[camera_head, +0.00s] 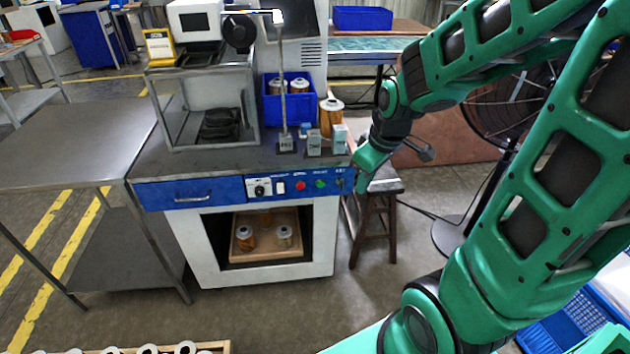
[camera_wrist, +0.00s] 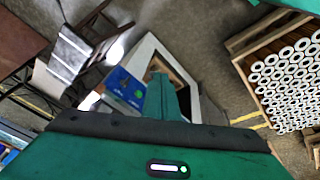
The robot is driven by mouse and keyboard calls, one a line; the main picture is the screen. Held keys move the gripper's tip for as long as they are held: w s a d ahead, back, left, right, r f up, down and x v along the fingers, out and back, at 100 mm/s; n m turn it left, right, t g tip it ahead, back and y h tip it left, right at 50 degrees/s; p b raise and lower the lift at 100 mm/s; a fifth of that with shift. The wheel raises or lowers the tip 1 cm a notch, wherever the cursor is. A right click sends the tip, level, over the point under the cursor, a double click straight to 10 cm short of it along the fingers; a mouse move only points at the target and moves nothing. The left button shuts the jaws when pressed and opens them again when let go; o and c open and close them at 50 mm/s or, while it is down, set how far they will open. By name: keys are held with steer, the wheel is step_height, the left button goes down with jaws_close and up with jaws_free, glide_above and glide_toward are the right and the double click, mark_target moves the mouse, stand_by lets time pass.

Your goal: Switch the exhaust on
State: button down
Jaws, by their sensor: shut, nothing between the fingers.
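The blue control panel (camera_head: 240,190) runs along the front of the grey-topped bench. It carries a dial (camera_head: 259,188), a white switch (camera_head: 281,187), a red button (camera_head: 300,185) and a green button (camera_head: 320,183); a small control (camera_head: 340,183) sits at its right end. The labels are too small to read, so I cannot tell which is the exhaust control or its state. My gripper (camera_head: 362,182) is just right of the panel's right end, shut and empty.
A wooden stool (camera_head: 378,190) stands right of the bench, below my gripper. On the bench are a clear-sided box (camera_head: 178,105), a blue bin (camera_head: 271,108) and an amber cartridge (camera_head: 331,118). A tray of cartridges (camera_head: 290,245) lies in the opening below. A fan (camera_head: 500,110) stands at right.

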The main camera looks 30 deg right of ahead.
steer(key=s+d+r+m+g, duration=0.1)
steer(key=s+d+r+m, duration=0.1)
steer(key=s+m, duration=0.3)
steer(key=s+d+r+m+g, duration=0.2)
steer(key=s+m, duration=0.3)
steer(key=s, duration=0.8)
steer(key=shift+s+r+m+g, duration=0.2)
steer(key=shift+r+m+g, duration=0.1)
steer(key=shift+r, duration=0.45)
